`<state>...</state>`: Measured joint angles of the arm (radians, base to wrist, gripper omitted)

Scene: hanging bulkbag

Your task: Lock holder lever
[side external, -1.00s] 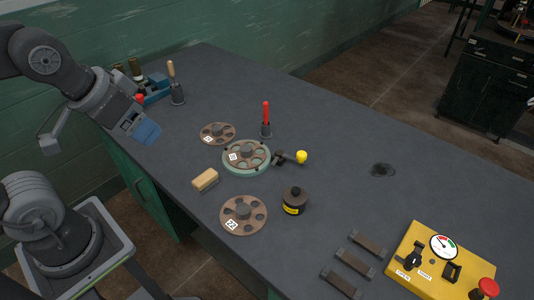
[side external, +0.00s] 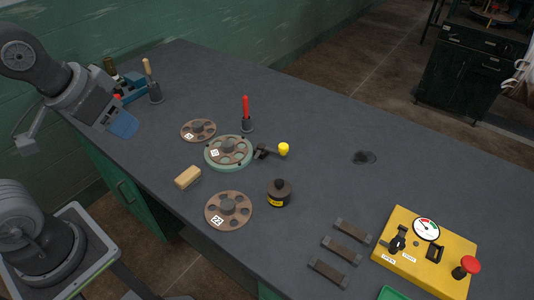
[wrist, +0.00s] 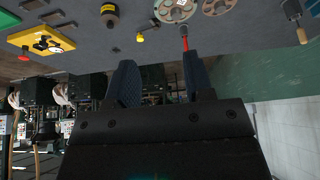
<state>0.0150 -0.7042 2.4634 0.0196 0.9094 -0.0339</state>
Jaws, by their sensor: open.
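The holder is a round green base (side external: 229,166) with a brown disk (side external: 212,147) with several holes seated in it. Its dark lever (side external: 262,152) sticks out to the right and ends in a yellow knob (side external: 284,149). The wrist view shows the green holder (wrist: 172,13) at the top edge and the yellow knob (wrist: 140,37) to its left. My gripper (side external: 124,125) is open and empty, at the left over the table's edge, well apart from the lever. Its two fingers (wrist: 160,78) show spread in the wrist view. The lever's exact latch state is too small to tell.
A red-handled tool (side external: 245,108) stands upright behind the holder. Loose disks (side external: 198,130) (side external: 229,211) lie on either side of it. A dark weight (side external: 279,193), a wooden block (side external: 187,177) and a yellow control box (side external: 425,262) stand nearby. The table right of the knob is mostly clear.

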